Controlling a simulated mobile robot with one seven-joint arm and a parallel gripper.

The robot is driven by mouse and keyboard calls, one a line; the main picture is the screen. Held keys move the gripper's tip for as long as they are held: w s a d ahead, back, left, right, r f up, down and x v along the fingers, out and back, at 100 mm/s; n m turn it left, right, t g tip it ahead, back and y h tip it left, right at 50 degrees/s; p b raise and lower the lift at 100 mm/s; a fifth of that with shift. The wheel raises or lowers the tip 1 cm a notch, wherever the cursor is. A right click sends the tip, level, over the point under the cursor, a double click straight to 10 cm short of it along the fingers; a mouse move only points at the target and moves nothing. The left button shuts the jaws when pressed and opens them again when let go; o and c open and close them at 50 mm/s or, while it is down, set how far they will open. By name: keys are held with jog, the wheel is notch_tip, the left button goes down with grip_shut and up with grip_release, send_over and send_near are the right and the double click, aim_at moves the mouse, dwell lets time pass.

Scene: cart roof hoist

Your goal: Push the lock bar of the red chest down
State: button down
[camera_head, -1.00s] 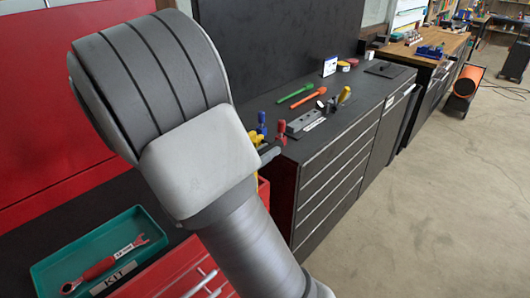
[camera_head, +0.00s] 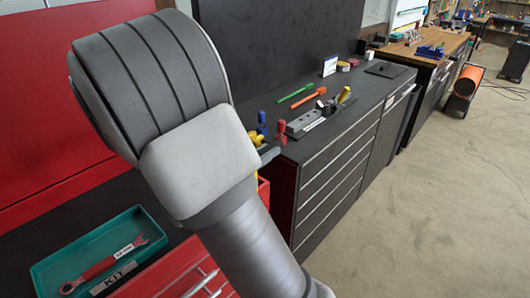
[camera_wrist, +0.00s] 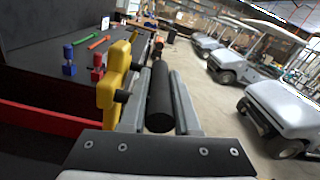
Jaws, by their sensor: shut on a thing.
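The red chest (camera_head: 178,272) stands at the lower left in the head view, with silver drawer handles on its front. A red edge (camera_wrist: 45,119) shows at the left in the wrist view. A yellow bar piece (camera_wrist: 112,75) with black knobs stands just left of my gripper (camera_wrist: 166,72). My gripper is shut on a black cylindrical grip (camera_wrist: 160,98), which lies lengthwise between its fingers. I take this grip to be part of the lock bar; where it joins the yellow piece is hidden. In the head view my arm hides most of it, leaving some yellow (camera_head: 257,138) showing.
A teal kit tray (camera_head: 70,262) with a red wrench lies on the dark top at the left. A dark bench (camera_head: 350,112) holds several tools, including blue and red upright ones near its edge. Open floor (camera_head: 430,210) lies to the right; white carts (camera_wrist: 285,105) stand beyond.

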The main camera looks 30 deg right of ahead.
dwell(0.3)
notch_tip(320, 180, down, 24)
jog(key=b, duration=1.2)
jog(key=shift+r+b, duration=0.25)
jog(key=shift+b, duration=0.05)
jog(key=shift+s+f, duration=0.1)
jog(key=c, duration=0.9)
grip_release()
jog(key=p+v, duration=0.1)
jog(key=v, duration=1.6)
jog(key=shift+a, duration=0.25)
